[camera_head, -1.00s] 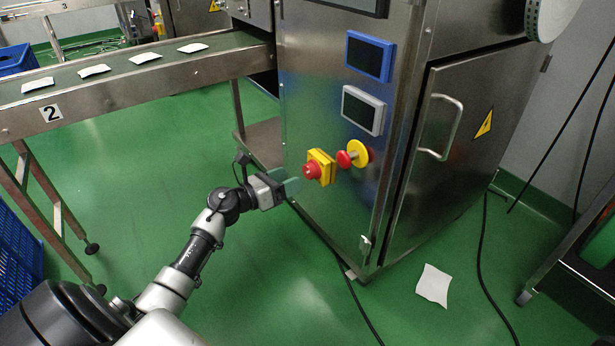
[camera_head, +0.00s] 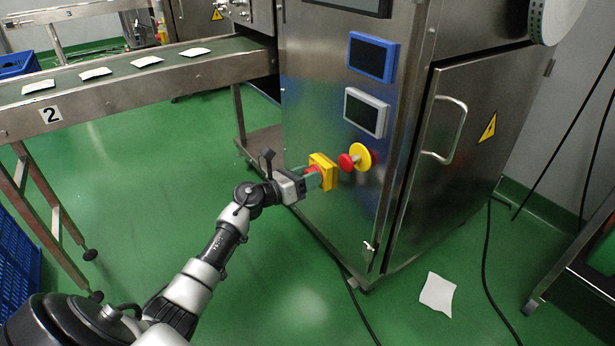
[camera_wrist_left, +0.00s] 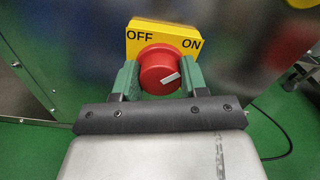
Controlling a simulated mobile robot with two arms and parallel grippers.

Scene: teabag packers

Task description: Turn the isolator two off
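The isolator is a yellow plate (camera_head: 326,168) with a round red knob on the front of the steel cabinet. In the left wrist view the plate (camera_wrist_left: 178,38) reads OFF at left and ON at right. The white mark on the red knob (camera_wrist_left: 158,70) points right and slightly up, toward ON. My left gripper (camera_head: 316,177) is at the knob, its green fingers standing on either side of it. In the left wrist view the fingers (camera_wrist_left: 161,77) look open around the knob; contact is hard to judge. My right gripper is not in view.
A red emergency button on a yellow disc (camera_head: 361,157) sits just right of the isolator. Two small screens (camera_head: 366,112) are above. Conveyor 2 (camera_head: 120,92) with several teabags runs in from the left. A white sheet (camera_head: 437,294) lies on the green floor.

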